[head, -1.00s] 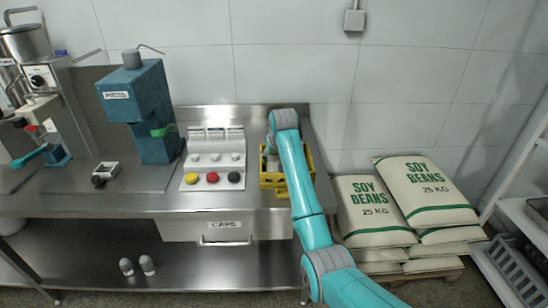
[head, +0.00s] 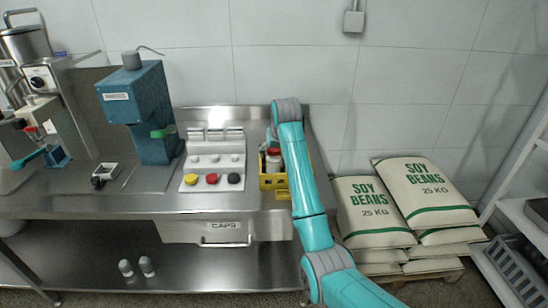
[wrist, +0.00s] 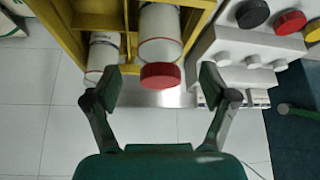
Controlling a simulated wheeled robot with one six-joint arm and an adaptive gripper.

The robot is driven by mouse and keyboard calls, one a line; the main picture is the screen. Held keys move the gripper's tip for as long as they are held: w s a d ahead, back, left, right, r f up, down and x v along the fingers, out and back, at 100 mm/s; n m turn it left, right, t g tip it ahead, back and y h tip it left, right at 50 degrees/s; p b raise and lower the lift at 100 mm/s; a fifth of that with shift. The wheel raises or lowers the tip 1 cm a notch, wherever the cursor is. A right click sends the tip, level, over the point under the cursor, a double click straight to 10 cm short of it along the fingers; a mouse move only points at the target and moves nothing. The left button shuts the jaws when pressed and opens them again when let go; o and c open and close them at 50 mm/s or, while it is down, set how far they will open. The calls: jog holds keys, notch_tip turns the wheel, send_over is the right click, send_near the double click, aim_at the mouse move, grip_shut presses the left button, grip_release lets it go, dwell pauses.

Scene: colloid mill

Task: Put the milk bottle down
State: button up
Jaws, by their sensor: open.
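The milk bottle is white with a red cap. It stands in the yellow crate (head: 272,181) at the right end of the steel counter. In the wrist view the bottle (wrist: 160,35) shows inside the crate (wrist: 120,15), its red cap pointing toward my gripper. My gripper (wrist: 158,88) is open, with one finger to each side of the cap and a visible gap to both. In the head view the bottle (head: 273,162) shows just left of my arm, which hides part of the crate and my gripper.
Another white bottle (wrist: 103,50) stands in the crate, close to the left finger in the wrist view. A panel with coloured knobs (head: 213,172) is left of the crate. Soy bean sacks (head: 372,210) are stacked right of the counter.

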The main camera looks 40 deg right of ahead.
jog(key=v, duration=0.7)
jog(key=shift+f, duration=0.1)
dwell(0.4)
